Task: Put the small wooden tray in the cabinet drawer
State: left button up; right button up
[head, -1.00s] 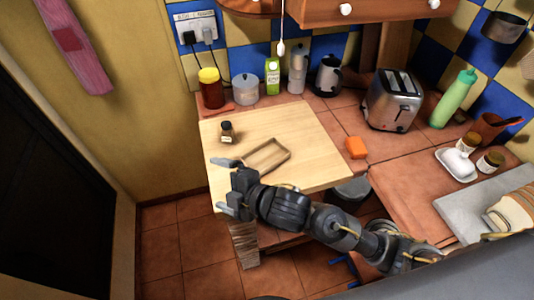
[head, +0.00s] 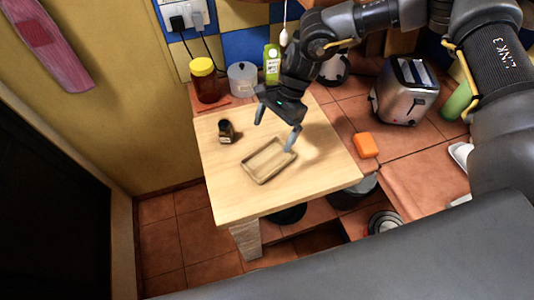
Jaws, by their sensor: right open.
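The small wooden tray (head: 250,178) is rectangular with a low rim and lies on the pale wooden table top (head: 228,196). My right gripper (head: 275,132) is open and empty, pointing down. In the picture, one fingertip is close to the tray's upper right corner and the other is above its far side. I cannot tell whether it touches the tray. My left gripper is not in view. No cabinet drawer can be made out for sure.
A small dark jar (head: 226,133) stands on the table left of the tray. A yellow-lidded jar (head: 205,85), a white canister (head: 243,80) and a green carton (head: 271,64) stand behind. An orange block (head: 365,145) and a toaster (head: 405,92) are to the right.

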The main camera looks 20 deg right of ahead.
jog(key=d, duration=0.2)
jog(key=p, duration=0.2)
send_near(266, 163)
jog(key=shift+w+a+r, duration=0.15)
jog(key=shift+a+r, duration=0.05)
jog(key=shift+a, duration=0.05)
jog(key=shift+a+f, duration=0.2)
jog(key=shift+f, duration=0.3)
jog(key=shift+f+p, duration=0.2)
jog(key=shift+p, duration=0.15)
jog(key=p+x, duration=0.1)
jog(key=x, duration=0.2)
jog(key=p+x, duration=0.1)
jog(key=shift+s+d+f+p, duration=0.1)
jog(key=shift+s+f+p, duration=0.15)
jog(key=shift+s+p, duration=0.05)
jog(key=shift+f, duration=0.2)
jog(key=c, duration=0.9)
